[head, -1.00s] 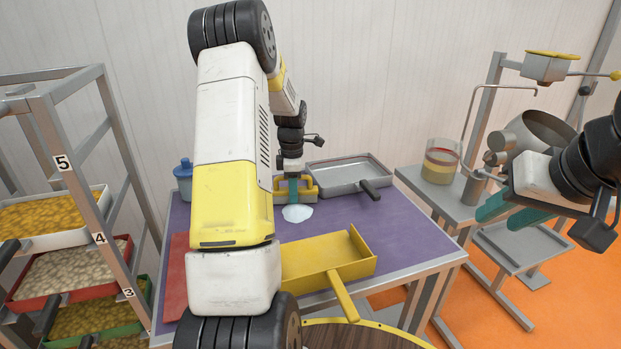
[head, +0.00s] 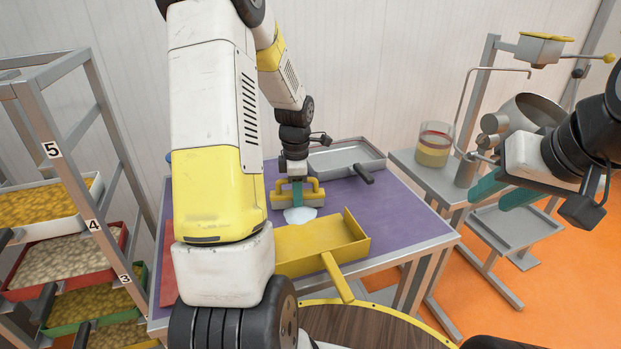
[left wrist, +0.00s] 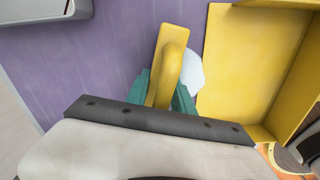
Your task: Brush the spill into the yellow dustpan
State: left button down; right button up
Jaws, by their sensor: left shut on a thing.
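A yellow brush (head: 312,198) stands on the purple table, and my left gripper (head: 297,192) is shut on its handle. In the left wrist view the brush (left wrist: 168,45) is between the teal fingers (left wrist: 164,98). The white spill (head: 300,216) lies right in front of the brush, between it and the dustpan; the brush hides part of its far edge. In the left wrist view the spill (left wrist: 194,70) shows beside the brush. The yellow dustpan (head: 315,242) lies on the table, handle toward me, partly hidden by my left arm. My right gripper (head: 503,190) is open and empty, off to the right.
A grey tray (head: 345,158) with a black handle sits at the table's back. A red item (head: 167,265) lies at the left, mostly hidden by my arm. A rack (head: 75,130) with filled trays stands left. A bench with a jar (head: 433,145) stands right. The table's right part is clear.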

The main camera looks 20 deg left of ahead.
pick_arm(q)
jog(key=s+d, duration=0.2)
jog(key=s, duration=0.1)
jog(key=shift+s+d, duration=0.25)
jog(key=shift+d, duration=0.05)
jog(key=shift+w+a+r, duration=0.15)
jog(key=shift+w+r, duration=0.05)
jog(key=shift+r, duration=1)
jog(key=shift+w+a+r, duration=0.1)
jog(key=shift+w+r, duration=0.05)
jog(key=shift+r, duration=1.05)
